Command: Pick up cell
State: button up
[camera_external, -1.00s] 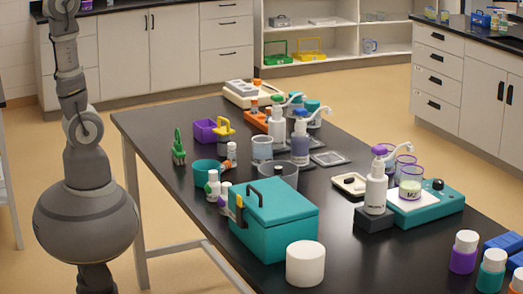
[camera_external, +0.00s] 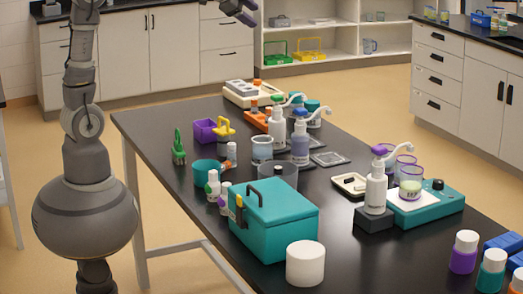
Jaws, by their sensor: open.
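My gripper (camera_external: 248,12) shows at the top edge of the external view, partly cut off. Its fingers are apart and hold nothing that I can see. It is high above the far left part of the black table (camera_external: 335,250), clear of everything on it. I cannot tell which thing is the cell; nothing in view is plainly marked as one. Small candidates are too small to make out among the bottles and cups.
A teal box with a handle (camera_external: 275,222) and a white cylinder (camera_external: 305,263) stand at the front. Pump bottles (camera_external: 376,195), a teal scale (camera_external: 440,207), a purple bin (camera_external: 205,130) and a green brush (camera_external: 179,150) crowd the table. Bare tabletop lies front centre.

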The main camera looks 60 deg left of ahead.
jog(key=w+a+f+m+g+p, duration=0.25)
jog(key=f+m, duration=0.25)
jog(key=f, duration=0.8)
jog(key=m+g+h+p, duration=0.2)
jog(key=m+g+p, duration=0.35)
jog(key=m, duration=1.05)
send_over(219, 164)
jog(key=w+a+b, duration=0.2)
jog(key=w+a, duration=0.1)
jog(key=a, duration=0.2)
jog(key=shift+g, duration=0.9)
notch_tip(219, 164, down, 27)
jog(key=shift+s+a+f, duration=0.1)
jog(key=shift+s+a, duration=0.05)
jog(key=f, duration=0.2)
jog(key=f+b, duration=0.1)
jog(key=shift+s+f, duration=0.2)
jog(key=shift+s, duration=0.1)
notch_tip(219, 164, down, 5)
jog(key=shift+w+f+b, duration=0.1)
jog(key=shift+w+b, duration=0.05)
jog(key=shift+b, duration=0.85)
grip_shut()
